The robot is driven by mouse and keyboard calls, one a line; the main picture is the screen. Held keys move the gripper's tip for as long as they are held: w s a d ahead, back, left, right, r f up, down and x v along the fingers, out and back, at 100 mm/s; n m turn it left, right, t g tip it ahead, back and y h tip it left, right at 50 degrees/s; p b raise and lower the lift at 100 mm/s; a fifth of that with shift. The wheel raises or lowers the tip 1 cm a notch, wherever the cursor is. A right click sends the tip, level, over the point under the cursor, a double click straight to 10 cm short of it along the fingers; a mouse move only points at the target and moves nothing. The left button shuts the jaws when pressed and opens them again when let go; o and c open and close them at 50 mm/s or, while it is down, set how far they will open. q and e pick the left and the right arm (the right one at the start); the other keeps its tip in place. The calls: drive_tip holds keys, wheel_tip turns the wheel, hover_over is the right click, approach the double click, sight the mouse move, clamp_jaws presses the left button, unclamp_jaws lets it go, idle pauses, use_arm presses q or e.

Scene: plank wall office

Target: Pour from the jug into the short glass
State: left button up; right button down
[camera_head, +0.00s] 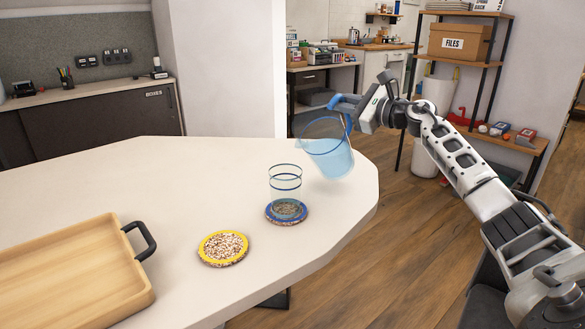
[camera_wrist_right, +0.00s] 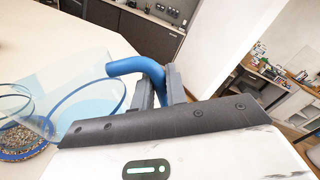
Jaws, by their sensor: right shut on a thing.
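A clear blue jug (camera_head: 328,155) with a darker blue rim and handle is held tilted to the left, above the table's right part. My right gripper (camera_head: 350,104) is shut on the jug's blue handle (camera_wrist_right: 136,66). A short clear glass (camera_head: 285,184) with dark blue bands stands upright on a blue-rimmed coaster (camera_head: 302,214), left of and below the jug. The wrist view shows the jug's rim (camera_wrist_right: 86,108) near the glass (camera_wrist_right: 14,108). I cannot tell whether liquid is flowing. My left gripper is not in view.
A yellow-rimmed speckled coaster (camera_head: 223,248) lies empty left of the glass. A wooden tray (camera_head: 70,268) with a black handle stands at the front left. The back of the white table (camera_head: 180,165) is clear. Its right edge is close to the jug.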

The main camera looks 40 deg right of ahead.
drive_tip(key=shift+a+r+n, duration=0.3)
drive_tip(key=shift+a+r, duration=0.1)
drive_tip(key=shift+a, duration=0.05)
drive_tip(key=shift+s+a+r+n+p, duration=0.2)
drive_tip(key=shift+a+r+n+p, duration=0.2)
drive_tip(key=shift+r+p, duration=0.3)
drive_tip(key=shift+f, duration=0.1)
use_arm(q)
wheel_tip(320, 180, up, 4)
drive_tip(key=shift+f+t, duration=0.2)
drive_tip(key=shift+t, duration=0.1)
use_arm(e)
drive_tip(key=shift+a, duration=0.1)
